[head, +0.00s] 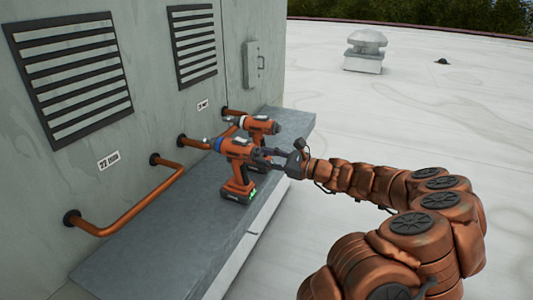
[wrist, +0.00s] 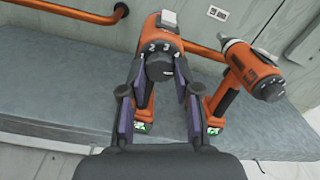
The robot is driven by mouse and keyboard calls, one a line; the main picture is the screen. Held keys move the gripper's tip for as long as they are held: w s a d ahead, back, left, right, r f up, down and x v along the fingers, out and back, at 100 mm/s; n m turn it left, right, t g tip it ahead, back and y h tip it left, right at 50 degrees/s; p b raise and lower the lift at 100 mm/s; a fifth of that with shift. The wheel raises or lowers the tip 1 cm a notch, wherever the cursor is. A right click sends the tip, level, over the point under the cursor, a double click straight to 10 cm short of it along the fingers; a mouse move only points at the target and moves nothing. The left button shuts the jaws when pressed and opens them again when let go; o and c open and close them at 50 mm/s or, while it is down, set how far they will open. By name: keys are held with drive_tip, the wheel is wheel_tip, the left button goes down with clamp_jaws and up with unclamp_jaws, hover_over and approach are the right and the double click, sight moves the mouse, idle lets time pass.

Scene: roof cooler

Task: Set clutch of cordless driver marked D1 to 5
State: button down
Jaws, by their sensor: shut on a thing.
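Two orange and black cordless drivers stand upright side by side on a grey ledge (head: 150,245). The nearer driver (head: 237,150), with a blue ring at its far end, is central in the wrist view (wrist: 168,40). Its dark round dial (wrist: 159,67) faces my wrist camera, with white numerals that look like 2, 3 and 4 along its top. My gripper (head: 264,156) is shut on this dial, one finger on each side (wrist: 160,80). The other driver (head: 262,125) stands behind, and to the right in the wrist view (wrist: 250,72). I cannot read either driver's label.
A grey wall with louvred vents (head: 70,80) and an orange pipe (head: 130,215) runs behind the ledge. A grey box (head: 254,64) is mounted on the wall. The pale roof (head: 440,110) to the right is mostly clear, with a roof vent (head: 364,50) farther back.

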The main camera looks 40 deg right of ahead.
idle(0.4)
drive_tip(key=c, duration=0.8)
unclamp_jaws()
drive_tip(key=shift+s, duration=0.1)
drive_tip(key=v, duration=1.2)
